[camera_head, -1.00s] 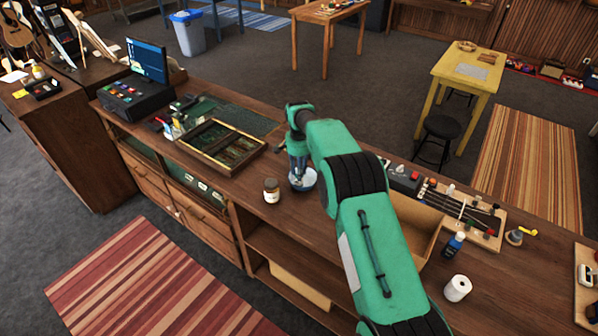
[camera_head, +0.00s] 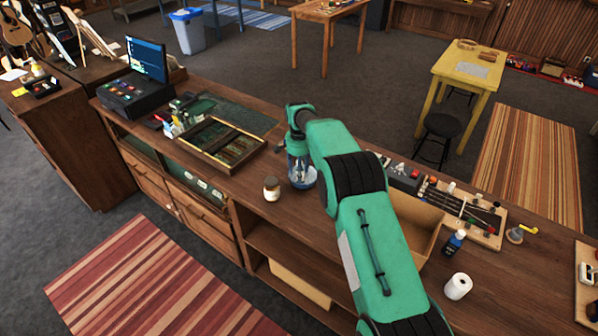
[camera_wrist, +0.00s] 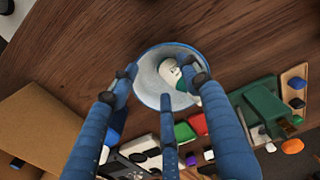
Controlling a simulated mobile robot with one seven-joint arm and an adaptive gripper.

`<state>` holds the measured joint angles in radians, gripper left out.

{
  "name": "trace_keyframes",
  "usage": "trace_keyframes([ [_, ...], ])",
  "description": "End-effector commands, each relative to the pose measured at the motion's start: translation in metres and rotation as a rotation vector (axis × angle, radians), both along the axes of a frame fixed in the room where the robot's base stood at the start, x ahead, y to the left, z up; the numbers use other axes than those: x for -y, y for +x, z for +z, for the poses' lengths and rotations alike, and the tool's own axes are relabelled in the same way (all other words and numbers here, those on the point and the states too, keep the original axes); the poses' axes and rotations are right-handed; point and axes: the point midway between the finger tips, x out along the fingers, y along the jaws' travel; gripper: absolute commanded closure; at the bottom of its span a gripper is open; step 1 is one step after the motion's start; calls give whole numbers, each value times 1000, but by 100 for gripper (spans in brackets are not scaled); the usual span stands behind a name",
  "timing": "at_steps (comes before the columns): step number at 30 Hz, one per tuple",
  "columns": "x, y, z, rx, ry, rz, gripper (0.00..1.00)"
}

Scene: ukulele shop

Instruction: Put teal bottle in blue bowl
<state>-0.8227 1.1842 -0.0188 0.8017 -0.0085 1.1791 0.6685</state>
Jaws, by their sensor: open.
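The blue bowl (camera_wrist: 146,94) has a pale inside and stands on the wooden counter; it shows partly behind my fingers in the head view (camera_head: 309,183). The teal bottle (camera_wrist: 171,73), with white and dark green parts visible, lies tilted inside the bowl in the wrist view, against its right side. My gripper (camera_wrist: 160,82) is open, its blue fingers spread around the bowl's mouth and the bottle. In the head view my gripper (camera_head: 300,170) points down over the bowl. The bottle cannot be made out there, and its lower part is unclear in the wrist view.
A small jar (camera_head: 271,188) stands just left of the bowl. A framed wooden tray (camera_head: 221,142) lies farther left. Counter space in front of the bowl is clear.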

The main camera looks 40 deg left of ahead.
Motion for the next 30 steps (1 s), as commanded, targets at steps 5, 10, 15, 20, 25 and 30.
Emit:
trace_keyframes([
  [5,0,0,3,0,0,0,53],
  [10,0,0,14,0,0,0,53],
  [15,-1,0,34,1,1,0,53],
  [20,-1,0,62,3,2,0,53],
  [25,-1,0,91,2,2,0,53],
  [30,-1,0,114,1,0,0,53],
])
